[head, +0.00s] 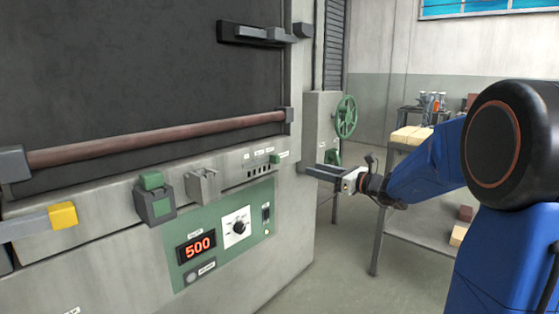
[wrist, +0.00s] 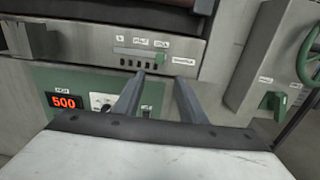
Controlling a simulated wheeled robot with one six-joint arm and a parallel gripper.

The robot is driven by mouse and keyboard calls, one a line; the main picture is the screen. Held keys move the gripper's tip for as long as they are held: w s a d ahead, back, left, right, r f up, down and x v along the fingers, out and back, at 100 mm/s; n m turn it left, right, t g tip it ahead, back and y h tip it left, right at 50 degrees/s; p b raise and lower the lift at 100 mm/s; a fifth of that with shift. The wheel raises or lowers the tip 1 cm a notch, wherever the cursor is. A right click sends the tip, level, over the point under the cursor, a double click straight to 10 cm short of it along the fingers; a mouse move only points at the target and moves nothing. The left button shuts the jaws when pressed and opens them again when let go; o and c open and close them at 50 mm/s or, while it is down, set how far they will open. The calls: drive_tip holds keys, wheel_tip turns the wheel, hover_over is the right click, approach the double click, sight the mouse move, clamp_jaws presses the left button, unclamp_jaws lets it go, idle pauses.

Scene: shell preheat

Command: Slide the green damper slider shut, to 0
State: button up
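The green damper slider (head: 274,158) sits at the right end of its slot on the furnace's front ledge, above a row of small dark slots. In the wrist view the slider (wrist: 159,57) shows just beyond my fingertips, at the right end of a pale green track with small labels above. My gripper (head: 322,172) is in front of the panel, to the right of the slider. In the wrist view my gripper (wrist: 159,76) has its two fingers apart with nothing between them. The fingertips look apart from the slider; the exact gap cannot be told.
A green control panel (head: 186,275) with a red 500 display (head: 195,246) and a dial (head: 238,228) lies below. A green handwheel (head: 346,117) and a green lever (head: 333,157) are on the right. A brown bar (head: 160,139) crosses the door. A table (head: 415,230) stands behind my arm.

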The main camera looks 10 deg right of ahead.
sight(278, 159)
drive_tip(key=x, duration=1.7)
drive_tip(key=shift+w+a, duration=0.1)
